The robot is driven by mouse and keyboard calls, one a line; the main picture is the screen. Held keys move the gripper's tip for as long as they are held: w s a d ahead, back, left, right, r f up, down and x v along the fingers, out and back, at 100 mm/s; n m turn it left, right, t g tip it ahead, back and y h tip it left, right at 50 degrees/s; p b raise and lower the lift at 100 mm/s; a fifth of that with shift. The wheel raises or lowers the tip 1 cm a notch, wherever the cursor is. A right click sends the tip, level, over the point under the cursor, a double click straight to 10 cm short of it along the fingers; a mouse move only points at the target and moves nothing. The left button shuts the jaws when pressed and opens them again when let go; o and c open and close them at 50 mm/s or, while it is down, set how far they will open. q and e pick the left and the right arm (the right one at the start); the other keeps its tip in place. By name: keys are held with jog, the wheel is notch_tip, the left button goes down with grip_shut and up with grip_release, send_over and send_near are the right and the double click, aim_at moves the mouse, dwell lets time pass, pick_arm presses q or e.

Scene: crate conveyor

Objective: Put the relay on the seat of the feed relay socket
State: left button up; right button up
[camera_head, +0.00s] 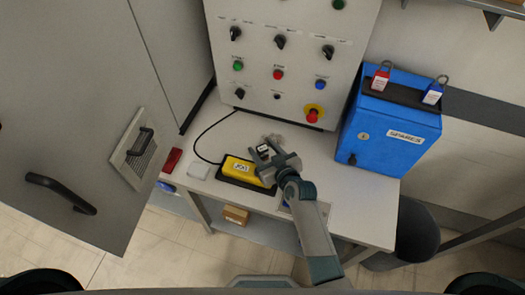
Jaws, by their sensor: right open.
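My right gripper (264,154) is over the bench, reaching in from the lower right. It is open around or just above a small dark-and-white block, which may be the relay (263,149); I cannot tell if they touch. The feed relay socket cannot be told apart for sure; the gripper and wrist hide part of the bench there. My left gripper is not in view.
A yellow device (238,169) with a black cable lies left of my right gripper. A red item (172,160) and a white block (198,170) lie further left. A control panel (259,65) stands behind; a blue spares box (388,128) stands right.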

aim_at(262, 148)
jog(key=shift+w+a+f, duration=0.15)
jog(key=shift+w, duration=0.15)
jog(key=c, duration=1.1)
jog(key=shift+r, duration=0.9)
notch_tip(262, 148, up, 2)
jog(key=shift+r+b, duration=0.25)
jog(key=shift+b, duration=0.15)
jog(key=s+d+r, duration=0.2)
jog(key=d, duration=0.1)
jog(key=s+d+r+b, duration=0.1)
jog(key=d+r, duration=0.1)
jog(key=d, duration=0.1)
jog(key=s+d+r+b, duration=0.1)
jog(key=s+d+r, duration=0.1)
jog(key=d, duration=0.2)
jog(key=shift+s+r, duration=0.35)
jog(key=shift+r, duration=0.05)
